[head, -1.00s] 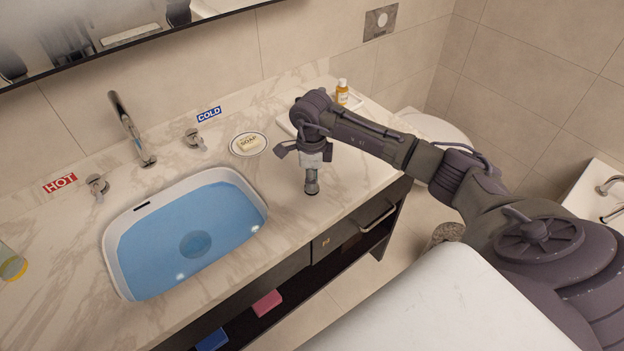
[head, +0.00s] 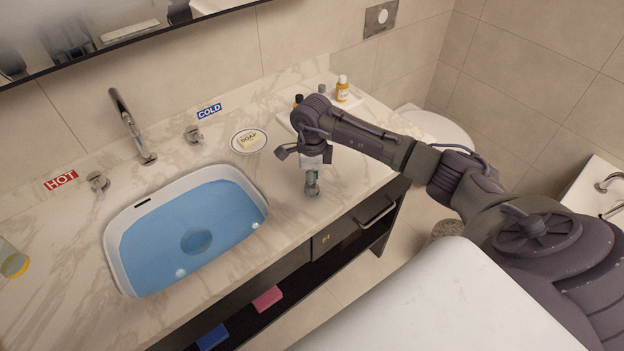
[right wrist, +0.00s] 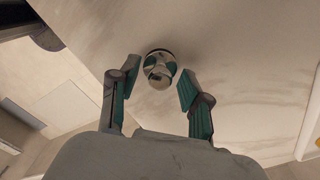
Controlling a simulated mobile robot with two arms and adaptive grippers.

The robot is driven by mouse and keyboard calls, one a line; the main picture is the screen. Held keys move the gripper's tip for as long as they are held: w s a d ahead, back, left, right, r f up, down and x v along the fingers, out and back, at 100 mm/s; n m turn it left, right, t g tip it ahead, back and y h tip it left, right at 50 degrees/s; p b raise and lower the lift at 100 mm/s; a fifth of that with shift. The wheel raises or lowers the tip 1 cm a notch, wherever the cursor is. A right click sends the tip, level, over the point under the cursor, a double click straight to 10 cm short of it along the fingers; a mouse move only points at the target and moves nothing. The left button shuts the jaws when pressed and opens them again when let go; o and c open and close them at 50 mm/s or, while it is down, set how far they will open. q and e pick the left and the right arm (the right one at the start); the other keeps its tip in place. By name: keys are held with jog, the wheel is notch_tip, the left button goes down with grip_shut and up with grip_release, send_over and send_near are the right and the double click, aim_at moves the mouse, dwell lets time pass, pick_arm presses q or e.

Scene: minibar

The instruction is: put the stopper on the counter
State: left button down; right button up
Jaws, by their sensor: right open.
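The stopper (right wrist: 160,66) is a small, round, shiny metal piece. In the right wrist view it is on or just above the pale marble counter (right wrist: 235,85), between my fingertips, with gaps showing on both sides. My right gripper (right wrist: 158,78) is open around it. In the head view the right gripper (head: 312,180) points down at the counter (head: 270,178), right of the sink and near the front edge. The stopper is hard to separate from the fingers there. My left gripper is not in view.
The sink (head: 252,186) holds blue water. A soap dish (head: 261,147) with soap lies behind and left of the gripper. A tray with small bottles (head: 342,89) stands behind the arm. A cup (head: 13,261) is at the far left. The counter left of the gripper is clear.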

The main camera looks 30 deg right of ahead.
jog(key=shift+r+b, duration=0.35)
jog(key=shift+r, duration=0.2)
notch_tip(320, 180, up, 11)
jog(key=b, duration=0.2)
jog(key=shift+b, duration=0.4)
